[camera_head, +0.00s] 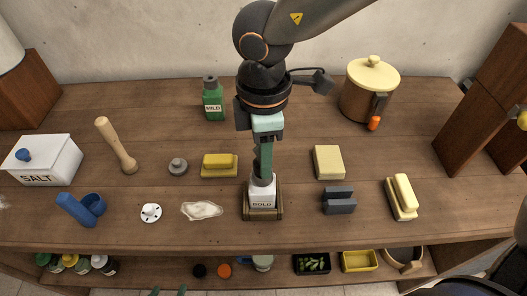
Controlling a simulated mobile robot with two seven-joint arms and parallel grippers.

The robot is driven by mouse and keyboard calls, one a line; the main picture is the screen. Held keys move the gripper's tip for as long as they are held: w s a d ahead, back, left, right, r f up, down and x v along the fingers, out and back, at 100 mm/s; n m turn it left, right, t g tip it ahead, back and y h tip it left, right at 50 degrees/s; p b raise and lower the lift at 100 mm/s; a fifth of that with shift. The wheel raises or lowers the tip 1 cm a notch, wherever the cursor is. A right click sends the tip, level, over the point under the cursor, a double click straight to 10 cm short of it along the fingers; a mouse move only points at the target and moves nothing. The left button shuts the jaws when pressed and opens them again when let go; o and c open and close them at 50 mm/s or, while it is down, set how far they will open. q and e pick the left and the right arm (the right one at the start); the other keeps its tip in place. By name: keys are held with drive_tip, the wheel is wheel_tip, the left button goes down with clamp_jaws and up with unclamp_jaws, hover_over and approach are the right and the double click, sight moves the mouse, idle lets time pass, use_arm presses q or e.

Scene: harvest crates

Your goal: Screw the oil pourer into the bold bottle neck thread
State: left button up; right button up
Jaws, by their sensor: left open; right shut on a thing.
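The white bottle labelled BOLD (262,192) stands upright in a small wooden holder (263,215) at the table's front middle. My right gripper (263,174) points straight down over it, shut, with its fingertips at the bottle's neck. The thing in its jaws is almost wholly hidden; by its place it seems to be the oil pourer. I cannot tell how the pourer sits on the thread. Only the teal fingertips of my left gripper (168,291) show at the bottom edge, apart and empty.
A green MILD bottle (213,104) stands behind to the left. A yellow sponge-like block (219,165), a crumpled cloth (202,210), a pale block (328,162) and a dark blue-grey block (338,201) lie around the holder. A lidded pot (368,92) stands back right.

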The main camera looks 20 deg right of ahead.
drive_tip(key=m, duration=0.4)
drive_tip(key=o, duration=0.7)
drive_tip(key=shift+o, duration=0.2)
